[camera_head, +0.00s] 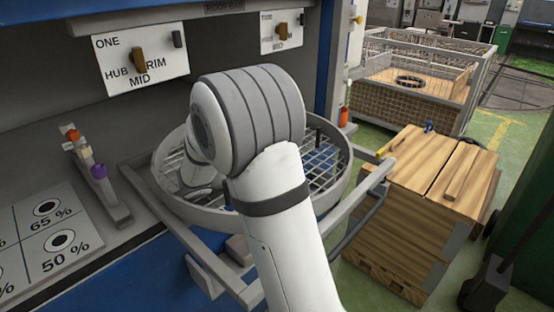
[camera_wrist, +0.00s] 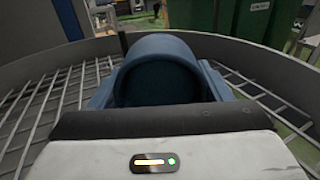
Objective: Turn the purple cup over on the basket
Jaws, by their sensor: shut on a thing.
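A round grey wire basket (camera_head: 338,180) sits at the end of the rails, and its rim and mesh also show in the wrist view (camera_wrist: 60,56). My gripper (camera_wrist: 158,92) is within the rim, and in the head view my arm hides it. It is shut on a rounded, cup-like thing (camera_wrist: 165,45) that looks dark blue rather than purple. Its rim arches upward, with a dark hollow facing the camera. Whether it touches the mesh cannot be told. A small purple thing (camera_head: 99,172) stands on the narrow grey rack at left, away from the gripper.
The grey rack (camera_head: 122,212) also holds orange and cream pieces. A panel with a lever (camera_head: 139,61) is on the back wall. A wooden crate (camera_head: 425,200) stands right of the basket, with a mesh cage (camera_head: 400,98) behind. Grey rails (camera_head: 366,205) flank the basket.

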